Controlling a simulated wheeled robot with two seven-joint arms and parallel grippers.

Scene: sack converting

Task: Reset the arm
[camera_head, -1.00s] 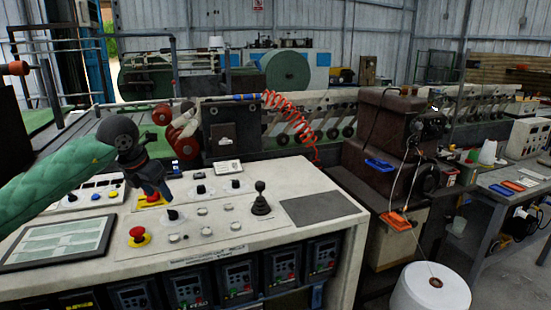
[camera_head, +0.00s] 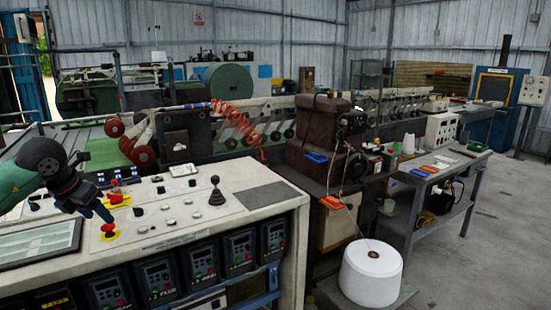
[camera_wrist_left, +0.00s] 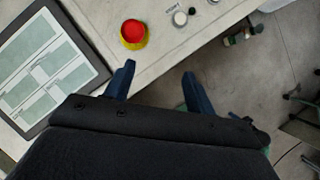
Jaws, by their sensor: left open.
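My left gripper (camera_head: 98,213) is at the left of the head view, pointing down over the control console (camera_head: 268,226), just left of the red emergency button (camera_head: 108,228). In the left wrist view its two dark blue fingers (camera_wrist_left: 159,70) stand apart with nothing between them. The red button on its yellow base shows ahead of them (camera_wrist_left: 133,32). I cannot tell from the head view how high the fingertips are above the panel. My right gripper is not in view.
The console carries a flat screen (camera_head: 40,243), several knobs and a black joystick (camera_head: 216,192). A white thread spool (camera_head: 371,273) stands right of the console. A workbench (camera_head: 440,167) is farther right, with open floor (camera_head: 490,235) beyond it.

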